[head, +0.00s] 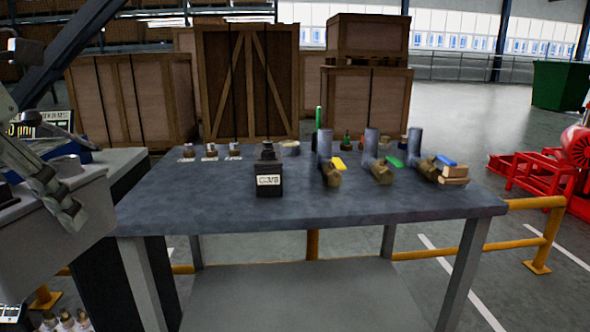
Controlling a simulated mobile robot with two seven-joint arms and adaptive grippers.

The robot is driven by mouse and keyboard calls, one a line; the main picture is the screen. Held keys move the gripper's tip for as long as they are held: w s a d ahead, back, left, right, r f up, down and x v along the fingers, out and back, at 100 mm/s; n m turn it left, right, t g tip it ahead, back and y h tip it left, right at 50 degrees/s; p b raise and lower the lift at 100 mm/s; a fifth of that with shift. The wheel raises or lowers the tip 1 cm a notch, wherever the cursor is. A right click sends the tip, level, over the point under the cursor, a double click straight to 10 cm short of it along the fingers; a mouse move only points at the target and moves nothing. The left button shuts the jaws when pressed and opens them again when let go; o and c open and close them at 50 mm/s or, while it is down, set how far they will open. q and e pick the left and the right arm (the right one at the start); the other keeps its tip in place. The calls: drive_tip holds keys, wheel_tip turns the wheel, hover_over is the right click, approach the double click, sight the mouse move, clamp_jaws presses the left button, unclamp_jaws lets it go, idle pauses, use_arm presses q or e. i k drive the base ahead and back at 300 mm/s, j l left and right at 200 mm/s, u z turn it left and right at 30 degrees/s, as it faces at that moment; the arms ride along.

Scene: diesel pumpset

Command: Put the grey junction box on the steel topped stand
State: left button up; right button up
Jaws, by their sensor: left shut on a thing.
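A large grey box (90,205), which I take to be the grey junction box, is at the left edge, partly cut off by the frame. A round grey fitting shows on its top. My left gripper (70,213) comes in from the left and is shut at the box's near face; its exact hold is hard to see. The stand with the grey steel-like top (210,205) fills the middle, to the right of the box. My right gripper is not in view.
On the stand top are a black labelled block (268,181), several small capped items at the back left, and brassy fittings (381,173) with grey cylinders at the right. The front strip is clear. Yellow rails (538,203) and red equipment (530,170) stand right; wooden crates (245,80) behind.

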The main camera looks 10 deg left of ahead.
sight(227, 194)
drive_tip(key=i, duration=1)
